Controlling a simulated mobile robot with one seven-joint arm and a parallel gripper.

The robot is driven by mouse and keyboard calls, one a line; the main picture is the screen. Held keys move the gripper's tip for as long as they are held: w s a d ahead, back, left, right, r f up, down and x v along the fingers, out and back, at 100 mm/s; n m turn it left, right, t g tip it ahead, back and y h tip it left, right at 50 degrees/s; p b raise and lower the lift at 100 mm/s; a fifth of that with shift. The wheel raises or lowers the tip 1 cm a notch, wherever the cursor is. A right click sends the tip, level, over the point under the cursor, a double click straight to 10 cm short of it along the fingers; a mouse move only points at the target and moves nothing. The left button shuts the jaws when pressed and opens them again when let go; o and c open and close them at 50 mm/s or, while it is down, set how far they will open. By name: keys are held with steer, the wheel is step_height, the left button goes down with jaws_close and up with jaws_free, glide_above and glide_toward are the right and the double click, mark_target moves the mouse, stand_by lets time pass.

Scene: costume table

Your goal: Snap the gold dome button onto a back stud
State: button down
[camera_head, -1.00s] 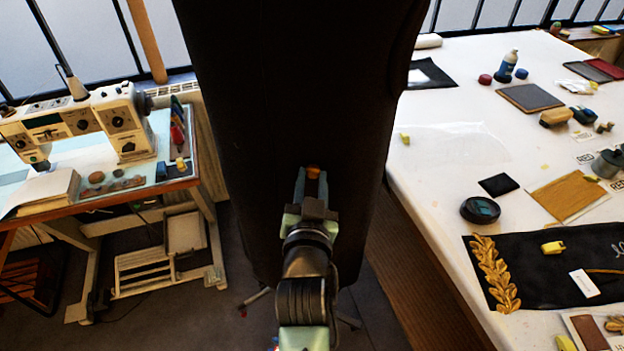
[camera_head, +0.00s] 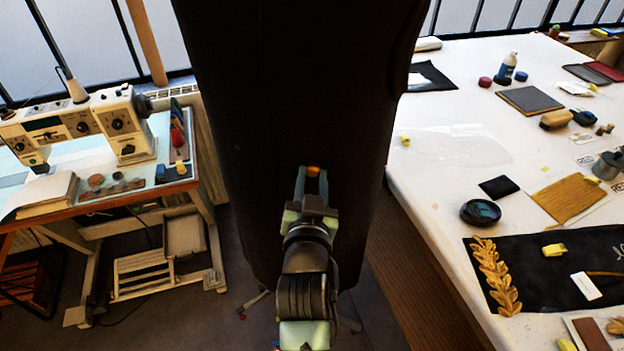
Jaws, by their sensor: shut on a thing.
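A large black garment form (camera_head: 290,90) stands upright in the middle of the view, its dark cloth facing me. My gripper (camera_head: 312,176) is raised in front of its lower part, pointing away from me. It is shut on the gold dome button (camera_head: 313,170), which shows as a small orange-gold spot between the fingertips. The button is at or very near the cloth; I cannot tell whether it touches. No stud can be made out on the dark cloth, and the spot behind the button is hidden.
A white worktable (camera_head: 440,185) runs along the right, with a gold-leaf embroidered black cloth (camera_head: 400,1) omitted from reach; a round black tin (camera_head: 480,212) lies near its edge. A sewing machine (camera_head: 75,125) stands on a table at left. Floor shows below the form.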

steer(key=shift+c, duration=0.2)
jaws_free()
stand_by(0.3)
steer(key=s+p, duration=0.1)
steer(key=s, duration=0.7)
steer(key=shift+a, duration=0.3)
stand_by(0.4)
stand_by(0.4)
